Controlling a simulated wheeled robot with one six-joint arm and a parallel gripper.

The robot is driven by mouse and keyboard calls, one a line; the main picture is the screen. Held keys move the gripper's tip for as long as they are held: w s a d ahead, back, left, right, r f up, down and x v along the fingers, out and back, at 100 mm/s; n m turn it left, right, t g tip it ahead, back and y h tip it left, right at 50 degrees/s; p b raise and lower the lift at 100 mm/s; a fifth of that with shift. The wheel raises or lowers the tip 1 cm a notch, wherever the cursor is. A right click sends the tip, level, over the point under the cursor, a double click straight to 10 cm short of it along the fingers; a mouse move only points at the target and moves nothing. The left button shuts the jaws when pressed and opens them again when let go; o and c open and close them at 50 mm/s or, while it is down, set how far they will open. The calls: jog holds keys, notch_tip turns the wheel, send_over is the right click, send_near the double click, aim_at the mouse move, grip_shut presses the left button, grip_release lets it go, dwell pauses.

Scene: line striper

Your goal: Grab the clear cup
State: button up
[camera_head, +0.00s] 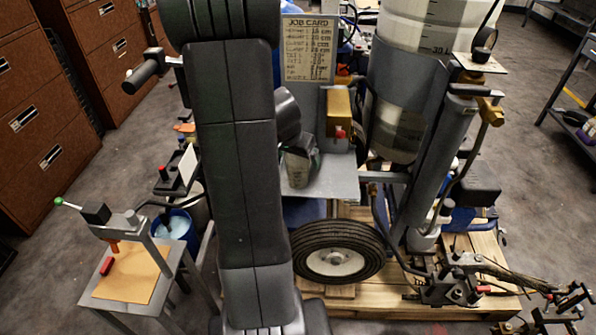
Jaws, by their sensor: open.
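A small see-through cup (299,166) with a greyish, dark-topped look stands on a grey metal shelf (335,178) near the middle of the view, just right of my arm. Its left edge is close to the arm's outline, and its upper part is dark and hard to make out. My own dark arm runs from the bottom to the top of the view and covers what lies behind it. A dark rounded wrist part shows at its right, above the cup.
A brass-coloured box (339,112) stands behind the shelf, below a job card (308,48). A large tank (410,75) rises at the right. A wheel (338,252) sits below the shelf on a wooden pallet (475,252). A small table (133,275) stands at lower left.

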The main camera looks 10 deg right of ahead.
aim_at(299, 161)
jog(key=shift+x, duration=1.65)
jog(key=c, duration=1.1)
jog(key=shift+o, duration=0.2)
jog(key=shift+r, duration=0.1)
